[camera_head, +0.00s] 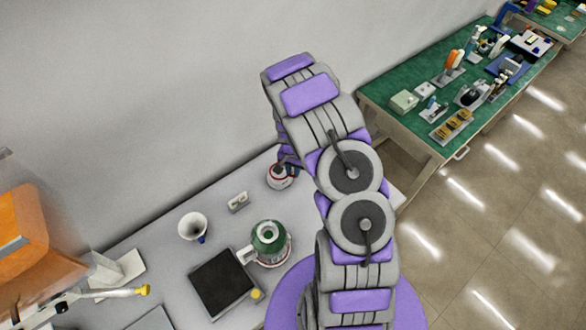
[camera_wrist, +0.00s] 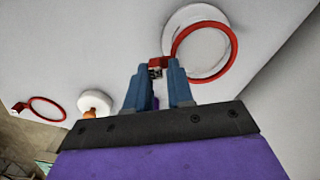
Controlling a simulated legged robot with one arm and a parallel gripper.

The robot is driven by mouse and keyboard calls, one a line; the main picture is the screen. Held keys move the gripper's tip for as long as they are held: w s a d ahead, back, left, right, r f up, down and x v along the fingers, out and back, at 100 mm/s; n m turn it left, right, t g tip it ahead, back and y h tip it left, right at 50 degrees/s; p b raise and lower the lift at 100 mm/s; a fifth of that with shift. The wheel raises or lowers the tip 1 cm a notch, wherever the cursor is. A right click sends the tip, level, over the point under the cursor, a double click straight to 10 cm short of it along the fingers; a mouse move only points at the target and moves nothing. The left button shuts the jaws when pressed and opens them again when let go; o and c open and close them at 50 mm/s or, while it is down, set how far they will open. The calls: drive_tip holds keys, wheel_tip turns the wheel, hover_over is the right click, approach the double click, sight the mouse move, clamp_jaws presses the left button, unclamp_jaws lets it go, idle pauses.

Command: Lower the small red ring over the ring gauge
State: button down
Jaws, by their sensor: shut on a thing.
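My gripper (camera_wrist: 157,80) is shut on the tab of a red ring (camera_wrist: 236,48) in the wrist view. The ring is held out ahead of the fingertips, over a pale round piece (camera_wrist: 181,17) that looks like the ring gauge. The ring's outline sits a little to the right and low of that piece; the height between them is unclear. A second red ring (camera_wrist: 62,112) with a tab is at left in the wrist view.
A white round piece with an orange part (camera_wrist: 94,102) is near the second ring. In the head view, a green canister (camera_head: 268,236), a white funnel (camera_head: 192,226), a small grey block (camera_head: 238,201) and a dark pad (camera_head: 222,283) stand on the bench. A wall rises behind.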

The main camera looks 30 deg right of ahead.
drive_tip(key=shift+a+f, duration=0.1)
drive_tip(key=shift+f, duration=0.85)
idle(0.6)
drive_tip(key=c, duration=0.9)
unclamp_jaws()
drive_tip(key=shift+w, duration=0.1)
drive_tip(key=c, duration=0.3)
drive_tip(key=shift+o, duration=0.4)
drive_tip(key=shift+w+r, duration=0.1)
drive_tip(key=shift+r, duration=0.15)
